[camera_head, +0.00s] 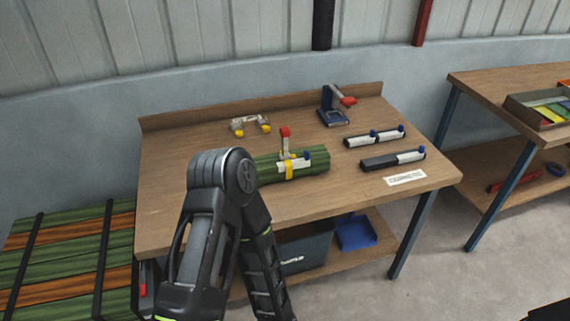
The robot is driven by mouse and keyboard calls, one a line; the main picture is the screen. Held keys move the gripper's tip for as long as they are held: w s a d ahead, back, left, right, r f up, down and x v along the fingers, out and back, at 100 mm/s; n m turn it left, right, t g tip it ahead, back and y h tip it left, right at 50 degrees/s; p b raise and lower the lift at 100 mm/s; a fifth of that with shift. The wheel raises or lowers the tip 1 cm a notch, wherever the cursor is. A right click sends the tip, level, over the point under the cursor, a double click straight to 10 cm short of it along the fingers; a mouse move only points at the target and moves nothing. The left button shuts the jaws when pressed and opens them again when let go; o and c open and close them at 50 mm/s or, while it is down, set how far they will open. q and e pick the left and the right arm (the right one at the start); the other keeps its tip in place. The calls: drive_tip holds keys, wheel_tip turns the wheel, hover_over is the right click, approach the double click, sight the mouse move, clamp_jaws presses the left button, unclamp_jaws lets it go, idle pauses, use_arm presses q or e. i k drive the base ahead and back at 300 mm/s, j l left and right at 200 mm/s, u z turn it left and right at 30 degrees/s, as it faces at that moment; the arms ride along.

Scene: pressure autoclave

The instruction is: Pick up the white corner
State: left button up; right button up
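A small whitish piece with yellow ends (250,125) lies near the back left of the wooden workbench (190,205). It looks the most like the white corner, but its exact shape is too small to tell. Nothing touches it from above. One of my arms rises in front of the bench's left part and bends back down, its folded joint standing before the green bundle. No gripper fingers show in the head view, so I cannot see whether either gripper holds anything.
A green bundle (315,162) with a yellow band and red-topped lever lies mid-bench. A blue stand with a red handle (333,113) is behind it. Black bars (392,160) and a white label (405,178) lie right. A blue bin (356,232) sits below. Another bench (485,90) stands right.

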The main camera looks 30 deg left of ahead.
sight(418, 155)
drive_tip(key=i+l+u, duration=0.1)
drive_tip(key=i+l, duration=1)
drive_tip(key=u, duration=1.35)
